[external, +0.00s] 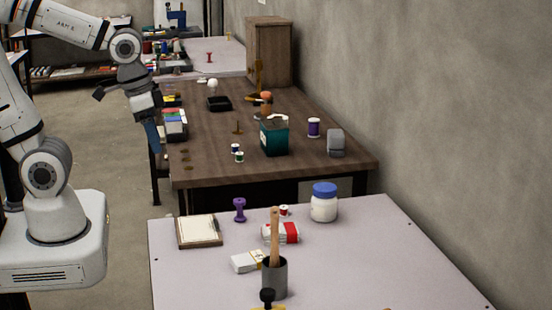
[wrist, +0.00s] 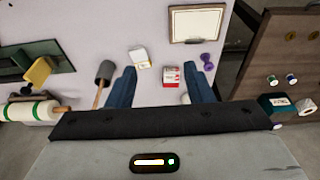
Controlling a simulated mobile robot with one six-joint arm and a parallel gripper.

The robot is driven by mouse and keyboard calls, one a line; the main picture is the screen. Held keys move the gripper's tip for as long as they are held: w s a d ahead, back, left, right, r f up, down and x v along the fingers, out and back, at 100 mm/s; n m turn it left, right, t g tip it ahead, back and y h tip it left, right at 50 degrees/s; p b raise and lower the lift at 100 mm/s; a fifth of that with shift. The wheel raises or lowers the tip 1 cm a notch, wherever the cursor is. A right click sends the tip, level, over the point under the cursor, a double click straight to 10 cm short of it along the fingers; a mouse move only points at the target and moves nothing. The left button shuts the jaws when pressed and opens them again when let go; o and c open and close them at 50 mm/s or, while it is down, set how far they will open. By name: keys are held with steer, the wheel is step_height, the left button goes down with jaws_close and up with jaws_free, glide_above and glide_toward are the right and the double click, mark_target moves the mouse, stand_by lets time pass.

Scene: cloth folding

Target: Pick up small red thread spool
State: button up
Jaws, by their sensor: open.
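A small red thread spool with white ends (external: 284,210) stands on the pale near table in the external view, just behind a red-and-white box (external: 283,233) and left of a blue-lidded white jar (external: 324,203). In the wrist view a small pale item (wrist: 186,98) beside the right finger may be the spool; I cannot tell. My gripper (external: 154,148) is raised at the left of the external view, well apart from the spool. In the wrist view its blue fingers (wrist: 160,72) are spread wide with nothing held between them.
The pale table (external: 190,280) also carries a clipboard (external: 200,231), a purple spool (external: 239,210), a small white box (external: 248,262) and a grey cup (external: 275,279) with a tall wooden handle. A brown table (external: 205,155) with several items stands behind. A wall runs along the right.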

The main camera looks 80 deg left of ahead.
steer(key=w+a+f+n+b, duration=0.1)
steer(key=w+a+f+b, duration=0.25)
steer(key=w, duration=0.45)
steer(key=w+a+f+b, duration=0.2)
steer(key=w+f, duration=0.2)
steer(key=w, duration=0.5)
steer(key=n+t+b, duration=0.1)
steer(key=t+b, duration=0.1)
steer(key=b, duration=0.1)
glide_toward(282, 207)
steer(key=w+f, duration=0.1)
steer(key=shift+y, duration=0.4)
steer(key=x, duration=0.7)
steer(key=shift+d+f, duration=0.3)
steer(key=shift+d, duration=0.05)
steer(key=shift+c, duration=0.6)
jaws_close()
